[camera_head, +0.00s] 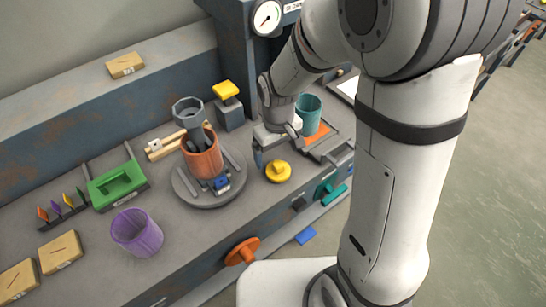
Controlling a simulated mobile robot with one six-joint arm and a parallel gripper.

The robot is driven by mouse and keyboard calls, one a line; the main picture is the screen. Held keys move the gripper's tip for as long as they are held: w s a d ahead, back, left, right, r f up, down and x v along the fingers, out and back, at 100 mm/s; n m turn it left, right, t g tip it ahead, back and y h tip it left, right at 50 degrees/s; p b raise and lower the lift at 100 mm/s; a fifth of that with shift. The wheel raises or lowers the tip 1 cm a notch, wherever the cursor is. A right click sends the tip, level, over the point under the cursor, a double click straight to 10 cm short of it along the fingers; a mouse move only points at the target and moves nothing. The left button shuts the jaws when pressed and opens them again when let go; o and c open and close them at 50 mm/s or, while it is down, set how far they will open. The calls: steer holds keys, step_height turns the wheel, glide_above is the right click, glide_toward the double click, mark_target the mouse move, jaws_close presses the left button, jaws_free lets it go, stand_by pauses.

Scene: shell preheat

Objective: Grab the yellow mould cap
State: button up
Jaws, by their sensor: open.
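The yellow mould cap (278,172), a round disc with a small raised knob, lies near the front edge of the grey bench. My gripper (275,149) is open and empty, just behind and above the cap in the picture. One finger hangs to the left of the cap's far side; the other finger is hard to make out. A gap between the fingers and the cap seems to show, but the exact height is unclear.
Left of the cap, a copper-coloured cup (202,158) with a grey hexagonal piece stands on a round plate (183,188). A teal cup (308,113) stands behind right. A grey block (230,116) with a yellow top is behind. A purple cup (137,234) stands front left.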

mark_target(278, 165)
steer(key=shift+w+d+f, duration=0.1)
steer(key=shift+f, duration=1.9)
steer(key=shift+w+d+f, duration=0.1)
steer(key=shift+f, duration=1.85)
steer(key=shift+c, duration=0.5)
steer(key=c, duration=1)
